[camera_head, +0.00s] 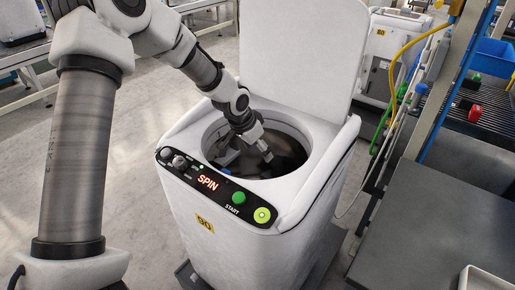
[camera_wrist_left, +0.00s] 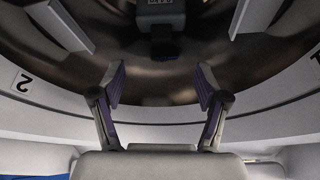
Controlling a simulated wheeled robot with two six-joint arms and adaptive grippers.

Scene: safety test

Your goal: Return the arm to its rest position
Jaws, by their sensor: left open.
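My left arm comes in from the left and reaches down into the round opening of a white top-loading washing machine (camera_head: 230,240). My left gripper (camera_head: 248,155) is open and at or inside the drum opening, with nothing seen between its fingers. In the left wrist view the spread fingers of the gripper (camera_wrist_left: 160,86) point at the dark metallic drum interior (camera_wrist_left: 155,75). The machine's lid (camera_head: 305,50) is open and upright. Its front panel (camera_head: 215,184) shows SPIN in red, with a green START button (camera_head: 239,198). My right gripper is not in view.
The drum opening's rim surrounds my left gripper. On the right are a grey table (camera_head: 435,225), a blue frame post (camera_head: 450,85), a yellow hose (camera_head: 405,48) and a blue bin (camera_head: 492,57). Another white machine (camera_head: 398,45) stands behind. Floor at left (camera_head: 145,150) is clear.

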